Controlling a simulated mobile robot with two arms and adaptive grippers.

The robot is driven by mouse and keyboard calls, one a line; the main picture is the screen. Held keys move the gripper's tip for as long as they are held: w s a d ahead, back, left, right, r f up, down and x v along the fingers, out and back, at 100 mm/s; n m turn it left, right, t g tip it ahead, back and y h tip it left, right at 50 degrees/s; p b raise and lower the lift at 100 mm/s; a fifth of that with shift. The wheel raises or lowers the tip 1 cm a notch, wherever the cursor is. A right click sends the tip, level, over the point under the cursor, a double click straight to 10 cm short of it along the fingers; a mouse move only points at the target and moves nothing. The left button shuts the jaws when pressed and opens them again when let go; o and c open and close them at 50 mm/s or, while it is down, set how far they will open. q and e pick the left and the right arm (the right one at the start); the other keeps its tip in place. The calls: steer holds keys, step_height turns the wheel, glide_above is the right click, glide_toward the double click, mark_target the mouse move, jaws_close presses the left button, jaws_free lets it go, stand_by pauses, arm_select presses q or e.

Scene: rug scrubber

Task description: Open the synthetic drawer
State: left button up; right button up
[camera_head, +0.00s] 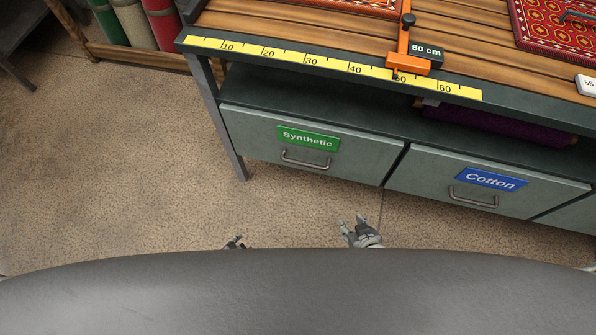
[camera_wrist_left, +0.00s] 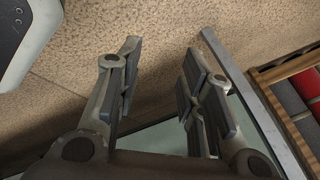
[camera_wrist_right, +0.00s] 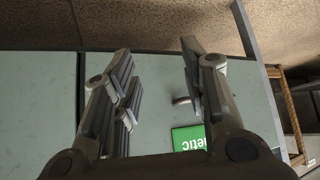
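The synthetic drawer (camera_head: 300,150) is a grey-green front under the workbench, with a green label (camera_head: 308,139) and a metal bar handle (camera_head: 304,160). It looks closed. My left gripper (camera_head: 236,242) is low in front of the bench, apart from the drawer. In the left wrist view its fingers (camera_wrist_left: 155,85) are spread and empty. My right gripper (camera_head: 350,222) is below and to the right of the handle. In the right wrist view its fingers (camera_wrist_right: 158,85) are open with nothing between them. There the handle (camera_wrist_right: 181,100) is partly hidden behind one finger, beside the green label (camera_wrist_right: 188,138).
The cotton drawer (camera_head: 485,187) with a blue label is to the right and looks closed. The bench top holds a yellow ruler (camera_head: 330,66), an orange slider (camera_head: 405,45) and patterned rugs (camera_head: 555,30). Rolled rugs (camera_head: 135,20) stand back left. The floor (camera_head: 110,170) left of the bench is clear.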

arm_select(q)
steer(key=w+d+f+m+t+b, duration=0.2)
steer(key=w+d+m+t+b, duration=0.15)
steer(key=w+b, duration=0.4)
arm_select(e)
steer(key=w+a+r+t+y+b, duration=0.1)
steer(key=w+a+r+t+b, duration=0.15)
steer(key=w+r, duration=0.35)
steer(key=w+a+r+t+y+b, duration=0.1)
steer(key=w+r+t+b, duration=0.3)
steer(key=w+r, duration=0.25)
arm_select(q)
steer(key=m+t+h+b, duration=0.4)
steer(key=m+t+b, duration=0.3)
steer(key=b, duration=0.4)
glide_toward(298, 162)
steer(key=shift+m+g, duration=0.25)
steer(key=shift+g, duration=0.2)
steer(key=shift+b+x, duration=0.95)
steer(key=shift+x, duration=4.15)
arm_select(e)
steer(key=s+r+t+y, duration=0.1)
steer(key=s+r+t, duration=0.2)
steer(key=r, duration=0.8)
steer(key=s+r+t+y, duration=0.2)
steer(key=s+r+t, duration=0.1)
steer(key=r+t, duration=0.5)
steer(key=shift+s+a+r, duration=0.15)
steer(key=shift+a+r, duration=0.05)
steer(key=shift+r, duration=1.4)
